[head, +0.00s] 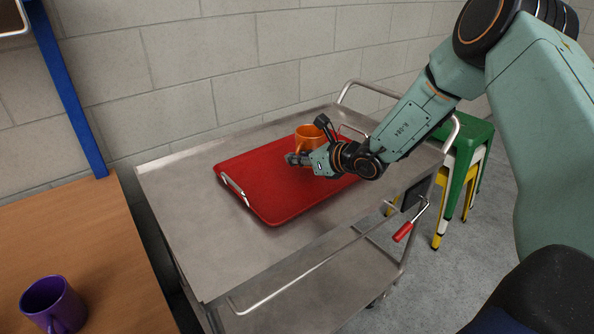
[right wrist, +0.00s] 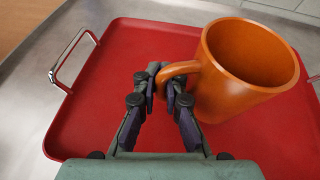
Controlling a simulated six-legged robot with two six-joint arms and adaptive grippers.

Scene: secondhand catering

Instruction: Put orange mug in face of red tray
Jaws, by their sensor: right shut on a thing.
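The orange mug (head: 307,137) is upright over the far part of the red tray (head: 262,190) on the metal cart. My right gripper (head: 298,159) is at the mug's near side. In the right wrist view, the gripper's fingers (right wrist: 166,92) are closed on the handle of the orange mug (right wrist: 240,75), with the red tray (right wrist: 95,115) beneath. I cannot tell whether the mug's base touches the tray. The left gripper is not in view.
The steel cart top (head: 170,185) has bare room left of and in front of the tray. A wooden table (head: 90,230) at left holds a purple mug (head: 52,305). Stacked stools (head: 465,150) stand right of the cart, and a block wall (head: 200,70) is behind.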

